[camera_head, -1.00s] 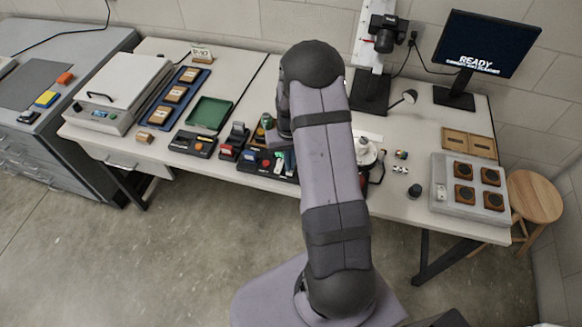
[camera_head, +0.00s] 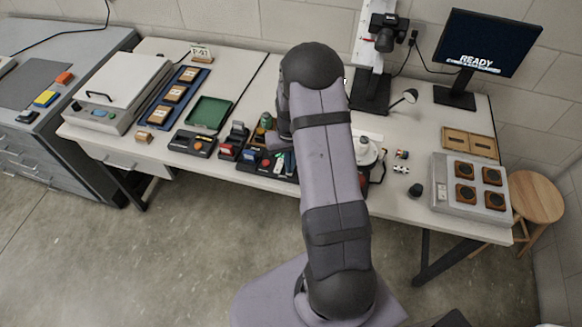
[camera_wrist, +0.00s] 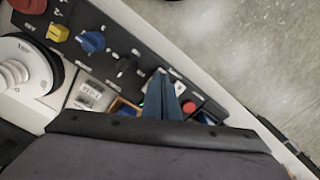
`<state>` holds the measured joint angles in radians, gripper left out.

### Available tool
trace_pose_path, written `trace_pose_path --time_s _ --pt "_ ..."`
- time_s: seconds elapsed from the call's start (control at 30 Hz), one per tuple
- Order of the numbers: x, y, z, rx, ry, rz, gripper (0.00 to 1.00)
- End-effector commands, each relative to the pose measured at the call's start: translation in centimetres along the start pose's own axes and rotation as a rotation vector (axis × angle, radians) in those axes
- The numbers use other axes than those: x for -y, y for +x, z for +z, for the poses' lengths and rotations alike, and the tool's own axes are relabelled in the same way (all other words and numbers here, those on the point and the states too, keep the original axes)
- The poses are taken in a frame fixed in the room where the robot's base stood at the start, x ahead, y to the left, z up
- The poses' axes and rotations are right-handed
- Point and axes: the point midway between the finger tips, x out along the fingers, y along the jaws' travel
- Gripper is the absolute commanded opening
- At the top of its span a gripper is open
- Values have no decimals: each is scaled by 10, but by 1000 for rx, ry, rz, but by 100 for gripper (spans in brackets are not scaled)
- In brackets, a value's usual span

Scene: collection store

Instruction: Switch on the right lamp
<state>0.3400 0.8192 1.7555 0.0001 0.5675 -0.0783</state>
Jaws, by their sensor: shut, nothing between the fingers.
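The right lamp (camera_head: 407,97) is a small lamp head on a stalk beside the copy stand in the head view. I cannot tell whether it is lit. My own arm hides the area to its left. In the wrist view a dark control panel (camera_wrist: 108,58) carries a yellow knob (camera_wrist: 58,33), a blue knob (camera_wrist: 93,42), a black switch (camera_wrist: 127,66) and a red button (camera_wrist: 189,107). My gripper (camera_wrist: 161,78) is shut and empty over the panel, between the black switch and the red button. It is hidden in the head view, and I cannot tell whether it touches anything.
A white ringed object (camera_wrist: 16,72) stands beside the panel. The copy stand with its camera (camera_head: 385,38), a monitor (camera_head: 484,45) and a grey tray with brown blocks (camera_head: 442,190) are on the table (camera_head: 395,205). Several small devices and a green tray (camera_head: 208,112) lie left of my arm.

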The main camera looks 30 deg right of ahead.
Motion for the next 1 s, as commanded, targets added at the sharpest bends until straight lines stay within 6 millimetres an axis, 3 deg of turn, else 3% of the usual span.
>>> trace_pose_path --time_s 0.47,1.0 --pt "0 0 0 -1 0 0 0" --pt "0 -38 0 -1 0 0 0"
